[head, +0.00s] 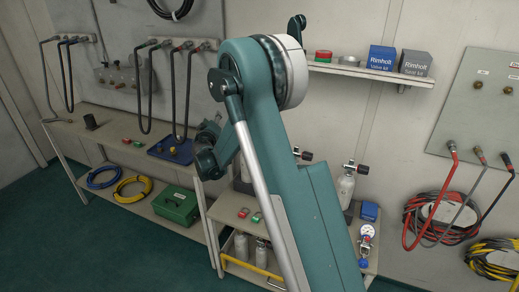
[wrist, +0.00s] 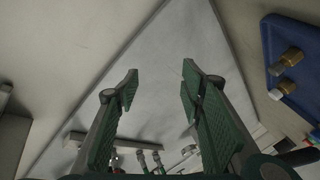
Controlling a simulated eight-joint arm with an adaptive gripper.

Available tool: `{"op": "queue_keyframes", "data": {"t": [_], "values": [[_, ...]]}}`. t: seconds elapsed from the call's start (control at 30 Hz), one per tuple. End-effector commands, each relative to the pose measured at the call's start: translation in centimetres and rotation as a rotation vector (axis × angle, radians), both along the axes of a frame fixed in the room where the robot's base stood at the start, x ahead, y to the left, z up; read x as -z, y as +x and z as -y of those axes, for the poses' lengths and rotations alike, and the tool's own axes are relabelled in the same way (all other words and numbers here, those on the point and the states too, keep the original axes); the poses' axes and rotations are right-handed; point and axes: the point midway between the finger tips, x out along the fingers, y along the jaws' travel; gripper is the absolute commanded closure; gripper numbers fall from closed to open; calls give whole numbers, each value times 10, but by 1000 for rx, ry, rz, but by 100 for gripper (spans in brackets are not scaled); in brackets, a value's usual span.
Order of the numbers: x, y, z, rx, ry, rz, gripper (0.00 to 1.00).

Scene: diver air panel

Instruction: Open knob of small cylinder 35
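A small grey cylinder with a black knob (head: 346,184) stands on the low table, right of my arm in the head view. Another black valve knob (head: 303,154) shows closer to my arm, with its cylinder mostly hidden behind the arm. No number is readable, so I cannot tell which is cylinder 35. My gripper (wrist: 160,84) is open and empty in the wrist view, its green-padded fingers wide apart over a pale surface. No cylinder knob lies between the fingers. In the head view the fingers cannot be made out.
A blue tray with brass fittings (wrist: 285,75) lies close on the right in the wrist view. Grey cylinders (head: 262,252) stand on the lower shelf behind a yellow rail. A gauge (head: 367,233) and a blue box (head: 370,211) sit at the low table's right end.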

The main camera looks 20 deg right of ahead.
Motion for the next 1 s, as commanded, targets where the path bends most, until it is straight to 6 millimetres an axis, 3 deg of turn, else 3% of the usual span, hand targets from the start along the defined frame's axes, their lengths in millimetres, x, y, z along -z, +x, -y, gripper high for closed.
{"op": "queue_keyframes", "data": {"t": [0.27, 0.47, 0.67, 1.0], "values": [[-39, -14, -15, -254, 214, 96, 61], [-60, -39, -17, -429, 371, 148, 61], [-52, -72, 15, -545, 503, 174, 61], [-4, -128, 94, -621, 656, 160, 61]]}}
